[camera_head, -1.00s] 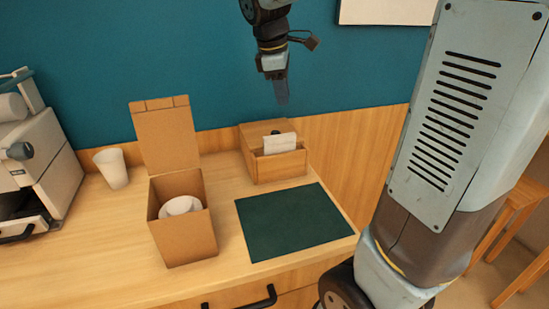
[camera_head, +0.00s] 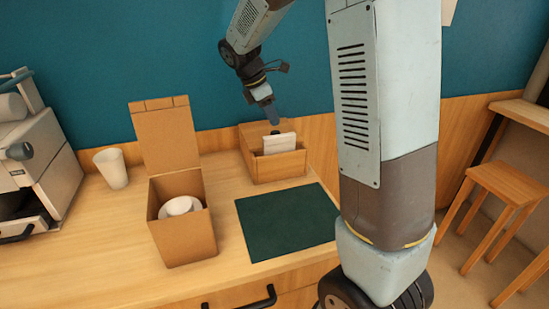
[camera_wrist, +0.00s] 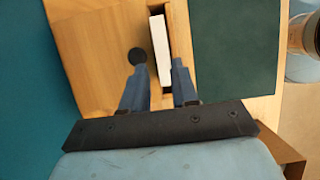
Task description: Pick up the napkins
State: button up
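The white napkins (camera_head: 279,143) stand upright in the front slot of a wooden box (camera_head: 281,166) at the back of the counter. In the wrist view the napkins (camera_wrist: 160,51) show as a narrow white strip inside the slot of the wooden box (camera_wrist: 88,45). My gripper (camera_head: 273,118) is above the back part of the box, near its dark round knob. The fingertips point toward the knob and the near end of the napkins.
A dark green mat (camera_head: 285,222) lies in front of the wooden box. An open cardboard box (camera_head: 185,236) with white round items inside stands to the left. A white cup (camera_head: 112,168) and a coffee machine (camera_head: 40,150) are further left. A wooden stool (camera_head: 508,186) is at right.

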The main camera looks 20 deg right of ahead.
aim_at(278, 136)
jog(key=shift+a+x, duration=0.2)
jog(key=shift+x, duration=3.25)
jog(key=shift+s+f, duration=0.1)
jog(key=shift+f, duration=0.25)
grip_shut()
